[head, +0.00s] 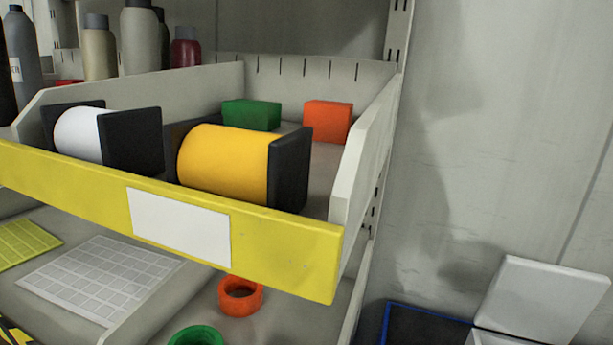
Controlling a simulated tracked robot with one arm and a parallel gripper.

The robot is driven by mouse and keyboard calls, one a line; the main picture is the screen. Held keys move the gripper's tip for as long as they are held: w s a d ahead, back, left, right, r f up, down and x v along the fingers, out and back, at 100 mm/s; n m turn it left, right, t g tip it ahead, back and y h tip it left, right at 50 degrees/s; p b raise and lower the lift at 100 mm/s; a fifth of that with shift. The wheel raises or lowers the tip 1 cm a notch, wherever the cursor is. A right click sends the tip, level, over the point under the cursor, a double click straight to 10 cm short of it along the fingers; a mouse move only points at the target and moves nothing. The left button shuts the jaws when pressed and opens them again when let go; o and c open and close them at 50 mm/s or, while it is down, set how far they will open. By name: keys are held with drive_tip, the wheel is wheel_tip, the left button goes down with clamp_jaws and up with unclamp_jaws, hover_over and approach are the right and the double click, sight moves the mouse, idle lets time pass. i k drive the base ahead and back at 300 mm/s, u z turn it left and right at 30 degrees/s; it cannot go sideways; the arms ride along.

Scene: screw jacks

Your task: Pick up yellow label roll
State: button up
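The yellow label roll (222,162) lies on its side in a shelf bin, between two dark square end plates. It sits just behind the bin's yellow front lip (285,246), which hides its lowest part. A white roll (78,134) with similar dark end plates is to its left, with a narrow gap between them. My gripper does not show in the head view.
The bin's light side wall (365,150) rises close to the right of the roll. A green block (251,114) and an orange block (327,120) lie behind it. Bottles (140,40) stand at the back left. Orange (240,295) and green (196,336) rings lie below.

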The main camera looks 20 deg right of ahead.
sight(262, 169)
drive_tip(key=z, duration=1.6)
drive_tip(key=k, duration=1.35)
drive_tip(key=u, duration=0.95)
drive_tip(key=i, duration=1)
drive_tip(key=z, duration=0.05)
